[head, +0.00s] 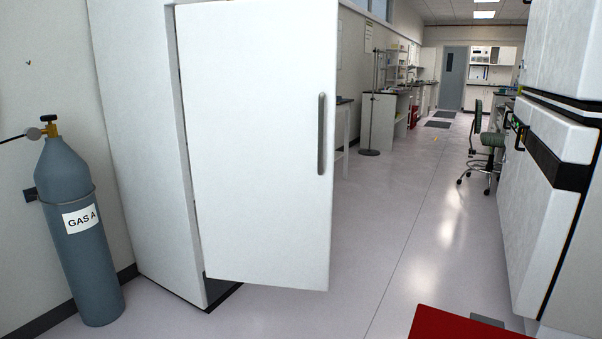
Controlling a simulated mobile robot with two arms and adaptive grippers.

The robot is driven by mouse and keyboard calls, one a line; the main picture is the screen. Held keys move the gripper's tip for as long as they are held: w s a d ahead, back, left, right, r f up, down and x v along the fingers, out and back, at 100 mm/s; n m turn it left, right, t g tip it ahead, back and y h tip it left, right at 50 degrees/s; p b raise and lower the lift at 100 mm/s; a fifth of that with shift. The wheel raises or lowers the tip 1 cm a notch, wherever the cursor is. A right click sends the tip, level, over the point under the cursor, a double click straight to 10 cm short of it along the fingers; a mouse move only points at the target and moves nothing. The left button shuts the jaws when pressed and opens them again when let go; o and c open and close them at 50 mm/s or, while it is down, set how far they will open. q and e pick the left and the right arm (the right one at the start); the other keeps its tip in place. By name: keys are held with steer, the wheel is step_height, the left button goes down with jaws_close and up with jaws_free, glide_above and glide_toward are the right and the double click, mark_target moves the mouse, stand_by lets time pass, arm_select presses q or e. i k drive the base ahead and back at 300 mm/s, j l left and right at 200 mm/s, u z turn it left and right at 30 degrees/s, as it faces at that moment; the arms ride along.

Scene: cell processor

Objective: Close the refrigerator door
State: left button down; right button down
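The white refrigerator (150,150) stands against the left wall. Its tall white door (255,150) stands open, away from the cabinet, with its flat outer face toward me. A grey vertical handle (322,134) is on the right side of the door. The inside of the refrigerator is hidden behind the door. Neither of my grippers is in view.
A blue-grey gas cylinder (78,240) labelled GAS A stands left of the refrigerator. A large white machine (545,180) lines the right side. A green office chair (488,145) stands farther back near it. The floor (410,220) between door and machine is clear.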

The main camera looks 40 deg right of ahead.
mark_target(258, 80)
steer(key=i+z, duration=0.3)
steer(key=i, duration=1.65)
